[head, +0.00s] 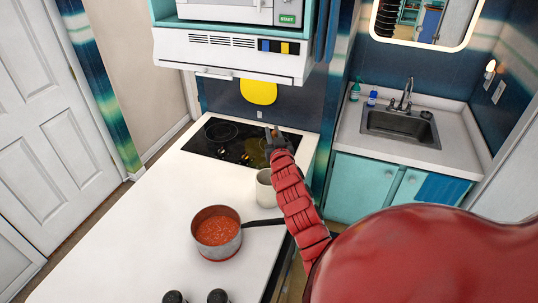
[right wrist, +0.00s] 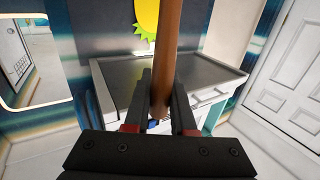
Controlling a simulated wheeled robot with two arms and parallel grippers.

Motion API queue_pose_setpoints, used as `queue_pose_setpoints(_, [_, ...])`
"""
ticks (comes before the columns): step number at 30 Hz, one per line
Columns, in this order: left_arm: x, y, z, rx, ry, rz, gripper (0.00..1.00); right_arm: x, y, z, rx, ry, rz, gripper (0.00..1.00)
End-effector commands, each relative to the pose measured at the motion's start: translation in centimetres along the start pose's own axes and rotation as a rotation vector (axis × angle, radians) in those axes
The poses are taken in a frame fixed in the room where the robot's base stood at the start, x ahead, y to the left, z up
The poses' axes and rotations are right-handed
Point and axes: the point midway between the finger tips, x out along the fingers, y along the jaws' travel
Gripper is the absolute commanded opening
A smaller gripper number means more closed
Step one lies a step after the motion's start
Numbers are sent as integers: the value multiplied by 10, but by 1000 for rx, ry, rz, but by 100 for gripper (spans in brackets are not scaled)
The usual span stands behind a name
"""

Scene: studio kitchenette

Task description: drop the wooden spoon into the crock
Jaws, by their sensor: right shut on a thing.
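The wooden spoon (right wrist: 168,50) shows in the right wrist view as a brown handle running up from between the fingers and out of the top of the picture. My right gripper (right wrist: 160,100) is shut on it. In the head view my right gripper (head: 275,138) is over the cooktop's near right part, and I cannot make out the spoon there. The crock (head: 264,192), a cream cylinder, stands on the white counter just nearer than the gripper, partly covered by my red right arm. My left gripper is not in view.
A steel pot (head: 217,245) of red sauce stands on the counter, its black handle pointing right near the crock. The black cooktop (head: 215,140) lies behind, under a white range hood (head: 230,55). Two dark-topped shakers (head: 195,297) are at the front edge. The left counter is clear.

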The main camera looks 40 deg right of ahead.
Motion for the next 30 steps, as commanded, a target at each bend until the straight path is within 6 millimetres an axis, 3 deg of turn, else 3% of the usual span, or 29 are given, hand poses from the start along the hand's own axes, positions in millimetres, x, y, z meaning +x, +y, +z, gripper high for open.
queue_pose_setpoints(11, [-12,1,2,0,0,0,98,0,-1,29,0,1,-1,0])
queue_pose_setpoints(21, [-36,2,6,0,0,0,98,0,0,69,0,1,-1,0])
queue_pose_setpoints(30, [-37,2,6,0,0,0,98,0,-1,73,-1,3,-2,0])
